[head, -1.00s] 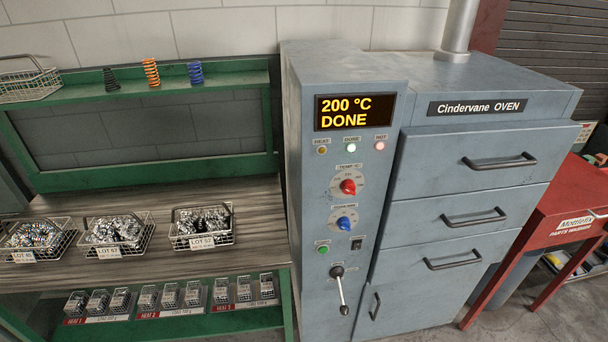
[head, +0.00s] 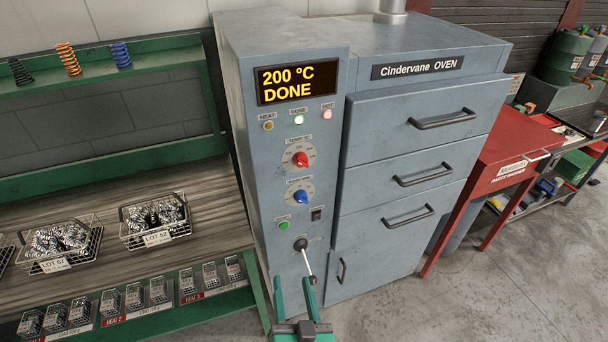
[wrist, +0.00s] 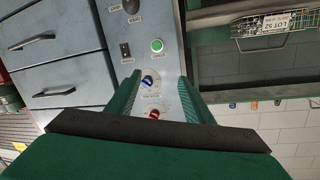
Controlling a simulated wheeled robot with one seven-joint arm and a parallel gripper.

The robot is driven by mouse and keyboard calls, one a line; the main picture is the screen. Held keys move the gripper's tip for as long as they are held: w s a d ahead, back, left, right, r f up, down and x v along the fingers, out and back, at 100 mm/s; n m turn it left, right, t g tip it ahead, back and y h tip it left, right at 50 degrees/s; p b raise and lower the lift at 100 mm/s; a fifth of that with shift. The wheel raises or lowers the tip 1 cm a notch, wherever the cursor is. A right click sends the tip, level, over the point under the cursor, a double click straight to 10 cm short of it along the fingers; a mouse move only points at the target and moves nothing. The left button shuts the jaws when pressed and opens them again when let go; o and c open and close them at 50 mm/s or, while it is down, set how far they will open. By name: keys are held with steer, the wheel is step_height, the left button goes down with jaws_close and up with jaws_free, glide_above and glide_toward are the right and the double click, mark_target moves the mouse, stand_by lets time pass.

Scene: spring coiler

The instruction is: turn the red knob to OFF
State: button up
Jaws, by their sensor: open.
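The red knob (head: 301,160) is on the upper part of the oven's grey control panel, under the "200 °C DONE" display (head: 297,86). A blue knob (head: 301,196) is just below it. In the wrist view the red knob (wrist: 153,114) shows between my fingers, beyond the blue knob (wrist: 148,81). I cannot read the setting marks around it. My gripper (head: 294,296) is open and empty. In the head view it is low in front of the panel, below the red knob and apart from it.
A lever with a black ball (head: 301,244) and white handle, a green button (head: 284,225) and a black switch (head: 316,214) sit below the knobs. Oven drawers with handles (head: 442,120) are to the right. A bench with wire baskets (head: 155,222) is at left.

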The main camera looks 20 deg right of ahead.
steer(key=w+d+r, duration=0.5)
steer(key=w+r, duration=0.1)
steer(key=r, duration=0.2)
steer(key=n+t+y, duration=0.2)
glide_toward(303, 164)
steer(key=w, duration=0.9)
steer(key=shift+w+d+r, duration=0.1)
steer(key=shift+d+r, duration=0.05)
steer(key=shift+r, duration=0.05)
steer(key=c, duration=1)
